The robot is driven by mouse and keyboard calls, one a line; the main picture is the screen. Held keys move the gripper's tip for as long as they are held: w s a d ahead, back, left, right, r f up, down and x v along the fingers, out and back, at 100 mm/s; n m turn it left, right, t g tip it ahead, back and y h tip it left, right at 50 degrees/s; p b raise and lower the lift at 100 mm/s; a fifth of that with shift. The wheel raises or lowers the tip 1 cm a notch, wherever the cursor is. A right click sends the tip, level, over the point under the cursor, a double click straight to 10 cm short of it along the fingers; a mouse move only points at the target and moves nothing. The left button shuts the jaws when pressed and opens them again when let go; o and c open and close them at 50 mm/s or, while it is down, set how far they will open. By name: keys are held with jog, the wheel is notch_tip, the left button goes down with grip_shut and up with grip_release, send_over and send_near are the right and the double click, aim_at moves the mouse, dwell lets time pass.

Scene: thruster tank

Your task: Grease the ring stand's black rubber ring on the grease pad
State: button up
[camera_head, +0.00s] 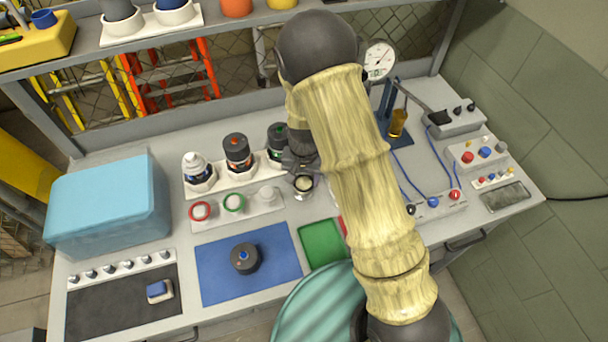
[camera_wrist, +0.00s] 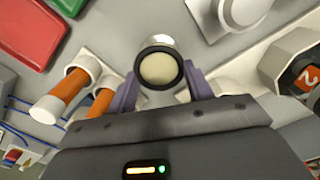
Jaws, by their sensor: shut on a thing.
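The black rubber ring (camera_wrist: 138,68) is between the two purple fingers of my gripper (camera_wrist: 160,88), which is shut on it. In the wrist view the ring frames the round cream grease pad (camera_wrist: 158,68), which sits in a small metal cup. I cannot tell whether ring and pad touch. In the head view the pad (camera_head: 303,184) shows just below my gripper (camera_head: 302,166), and the ring is hard to make out. The white ring stand (camera_head: 234,214) is left of the pad, with a red ring, a green ring and a bare white post at its right end.
Several thrusters (camera_head: 238,153) stand in a white rack behind the ring stand. A blue mat (camera_head: 213,284) with a dark round part, a green tray (camera_head: 322,243) and a partly hidden red one lie in front. Orange cylinders (camera_wrist: 60,95) in white holders are near my gripper.

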jog(key=m+p, duration=0.1)
jog(key=m, duration=0.2)
jog(key=shift+s+m+p, duration=0.1)
jog(key=shift+m+p, duration=0.2)
jog(key=shift+m, duration=0.1)
jog(key=shift+f+m+p, duration=0.1)
jog(key=shift+m+p, duration=0.5)
jog(key=shift+m, duration=0.9)
jog(key=n+b, duration=0.1)
jog(key=n, duration=0.8)
